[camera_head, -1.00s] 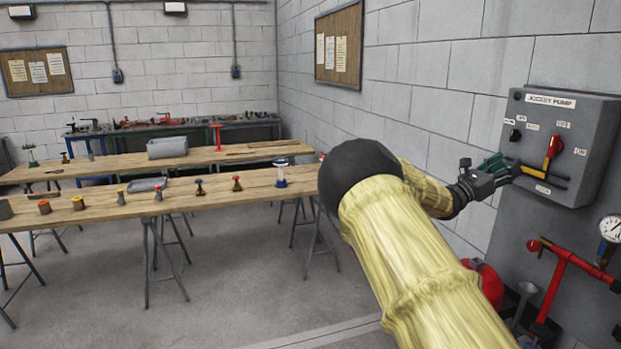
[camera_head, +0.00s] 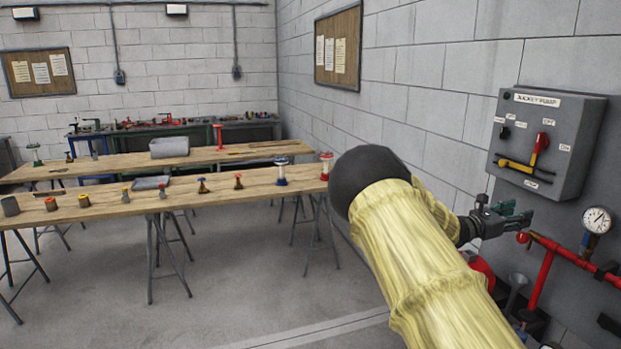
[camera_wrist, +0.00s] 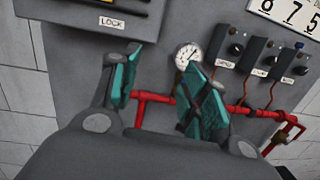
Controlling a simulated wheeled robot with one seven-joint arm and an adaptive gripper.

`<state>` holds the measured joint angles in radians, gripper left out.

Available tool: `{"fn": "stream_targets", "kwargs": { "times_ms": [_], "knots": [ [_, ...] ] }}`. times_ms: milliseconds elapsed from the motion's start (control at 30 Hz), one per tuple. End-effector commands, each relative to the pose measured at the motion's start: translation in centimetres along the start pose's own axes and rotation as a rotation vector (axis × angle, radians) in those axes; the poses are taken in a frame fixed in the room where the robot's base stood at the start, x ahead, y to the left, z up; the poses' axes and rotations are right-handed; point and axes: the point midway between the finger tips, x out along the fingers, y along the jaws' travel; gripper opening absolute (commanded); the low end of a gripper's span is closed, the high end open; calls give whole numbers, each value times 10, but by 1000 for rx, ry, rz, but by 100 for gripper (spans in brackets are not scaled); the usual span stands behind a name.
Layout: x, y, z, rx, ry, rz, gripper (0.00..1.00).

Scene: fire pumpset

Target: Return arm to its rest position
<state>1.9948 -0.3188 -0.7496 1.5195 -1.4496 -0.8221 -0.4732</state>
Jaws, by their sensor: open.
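My arm, in a yellow sleeve, reaches to the right across the head view. My gripper (camera_head: 518,214) is open and empty, below the jockey pump box (camera_head: 548,143) and apart from it, near the red pipe. In the wrist view my gripper (camera_wrist: 160,90) shows its two teal fingers spread apart with nothing between them. The grey box carries a red handle (camera_head: 540,147) and a yellow bar (camera_head: 517,166). Its lower edge with the LOCK label (camera_wrist: 111,23) shows at the top left of the wrist view.
A pressure gauge (camera_head: 597,220) and a red pipe (camera_head: 562,250) are on the wall close to my gripper. Several small switch boxes (camera_wrist: 231,55) sit to the right in the wrist view. Wooden tables (camera_head: 110,202) with valve parts stand at left. The floor between is clear.

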Motion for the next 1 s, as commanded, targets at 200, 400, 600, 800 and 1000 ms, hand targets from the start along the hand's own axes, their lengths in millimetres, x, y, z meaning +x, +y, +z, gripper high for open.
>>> {"fn": "stream_targets", "kwargs": {
  "times_ms": [200,400,600,800,1000],
  "knots": [
    [-11,-55,-101,40,220,-81,46],
    [-41,-114,-196,106,440,-182,46],
    [-89,-176,-282,188,649,-307,46],
    [-153,-238,-355,297,843,-458,46],
    [-233,-299,-413,433,1016,-642,46]
  ]
}}
